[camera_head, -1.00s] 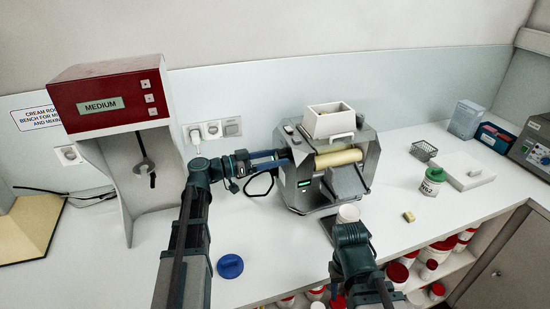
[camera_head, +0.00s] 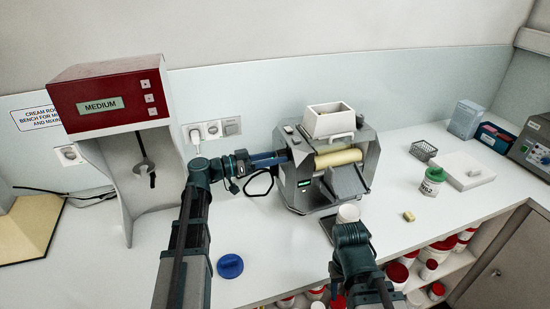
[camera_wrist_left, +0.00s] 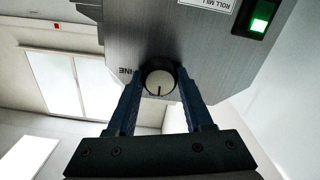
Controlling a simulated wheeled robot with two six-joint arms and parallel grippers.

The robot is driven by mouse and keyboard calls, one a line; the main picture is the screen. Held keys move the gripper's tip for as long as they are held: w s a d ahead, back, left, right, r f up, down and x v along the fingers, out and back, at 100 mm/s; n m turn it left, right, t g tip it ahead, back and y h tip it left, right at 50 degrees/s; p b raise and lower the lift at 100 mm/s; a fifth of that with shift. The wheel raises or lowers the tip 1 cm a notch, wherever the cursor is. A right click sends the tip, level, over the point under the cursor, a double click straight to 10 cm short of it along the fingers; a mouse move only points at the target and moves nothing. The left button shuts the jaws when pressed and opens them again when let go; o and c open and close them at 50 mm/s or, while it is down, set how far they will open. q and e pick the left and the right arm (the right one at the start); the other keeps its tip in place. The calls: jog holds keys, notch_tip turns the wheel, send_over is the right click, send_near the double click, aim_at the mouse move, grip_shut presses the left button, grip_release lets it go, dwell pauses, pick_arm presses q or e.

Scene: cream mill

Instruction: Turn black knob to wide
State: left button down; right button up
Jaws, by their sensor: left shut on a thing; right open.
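The roll mill (camera_head: 325,155) stands on the bench, its cream roller and white hopper on top. The black knob (camera_wrist_left: 159,77), with a pale face and a dark pointer line, is on the mill's side panel. In the left wrist view the line points down the picture. Letters of a label, ending "NE", show left of it. My left gripper (camera_wrist_left: 160,90) is shut on the knob, one finger on each side. In the head view the left gripper (camera_head: 287,157) reaches the mill's left side and hides the knob. My right gripper (camera_head: 349,230) is open by a white cup.
The white cup (camera_head: 348,212) stands on a dark pad before the mill. A red-topped mixer (camera_head: 110,95) stands at left. A blue lid (camera_head: 230,266) lies on the front bench. A green-capped jar (camera_head: 432,181) and yellow block (camera_head: 408,216) are at right. The bench between them is partly clear.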

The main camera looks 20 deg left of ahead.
pick_arm(q)
jog(key=n, duration=1.1)
dwell(0.6)
jog(key=shift+c, duration=1.5)
grip_release()
jog(key=v, duration=0.7)
jog(key=shift+s+a, duration=0.15)
jog(key=shift+a, duration=0.1)
jog(key=shift+s+d+f, duration=0.1)
